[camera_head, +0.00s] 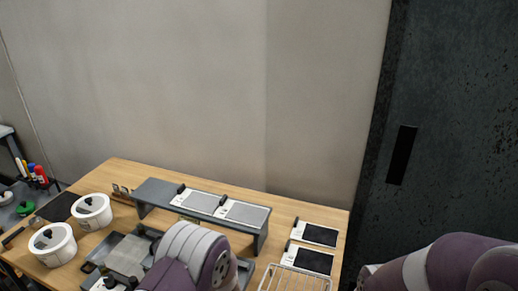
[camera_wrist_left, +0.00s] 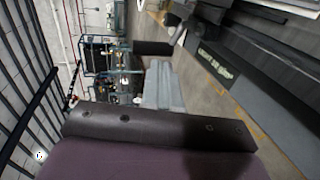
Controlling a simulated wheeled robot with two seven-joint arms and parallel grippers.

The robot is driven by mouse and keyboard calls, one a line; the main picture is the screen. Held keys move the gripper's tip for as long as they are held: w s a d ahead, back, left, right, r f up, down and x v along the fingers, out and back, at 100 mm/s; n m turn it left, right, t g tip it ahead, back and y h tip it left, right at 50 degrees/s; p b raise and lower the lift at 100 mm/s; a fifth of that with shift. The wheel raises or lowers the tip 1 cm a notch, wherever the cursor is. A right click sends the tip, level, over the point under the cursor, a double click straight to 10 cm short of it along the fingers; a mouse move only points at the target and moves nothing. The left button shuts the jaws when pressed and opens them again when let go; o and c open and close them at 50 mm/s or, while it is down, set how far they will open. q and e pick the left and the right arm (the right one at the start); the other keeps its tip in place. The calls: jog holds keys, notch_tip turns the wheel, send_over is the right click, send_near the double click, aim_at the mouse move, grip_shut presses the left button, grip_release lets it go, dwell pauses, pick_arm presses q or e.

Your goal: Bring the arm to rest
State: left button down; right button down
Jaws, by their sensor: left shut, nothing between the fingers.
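My left arm (camera_head: 190,262), purple with a pale ringed joint, rises at the bottom middle of the head view, in front of the table; its gripper does not show there. In the left wrist view my left gripper (camera_wrist_left: 155,63) is shut and empty, its pale fingers together above the dark bar and purple hand. Nothing touches the fingers. My right arm (camera_head: 445,265) shows at the bottom right of the head view; its gripper is out of view.
A wooden table (camera_head: 283,208) holds a grey raised shelf (camera_head: 160,193), white pots (camera_head: 52,245) at left, a grey tray (camera_head: 128,255) partly behind my left arm, and a wire rack (camera_head: 295,280). A dark panel (camera_head: 450,130) stands at right.

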pick_arm(q)
jog(key=w+d+r+m+t+h, duration=0.35)
jog(key=w+d+m+h, duration=0.3)
jog(key=m+h, duration=0.65)
jog(key=s+r+m+g, duration=0.1)
jog(key=s+m+g, duration=0.2)
jog(key=s+m, duration=0.6)
jog(key=s+r+m+g, duration=0.2)
jog(key=s+m+g, duration=0.2)
jog(key=s+m, duration=0.6)
jog(key=shift+s+a+r+h, duration=0.15)
jog(key=shift+s+r+h, duration=0.15)
jog(key=shift+s+h, duration=0.15)
jog(key=shift+s, duration=0.15)
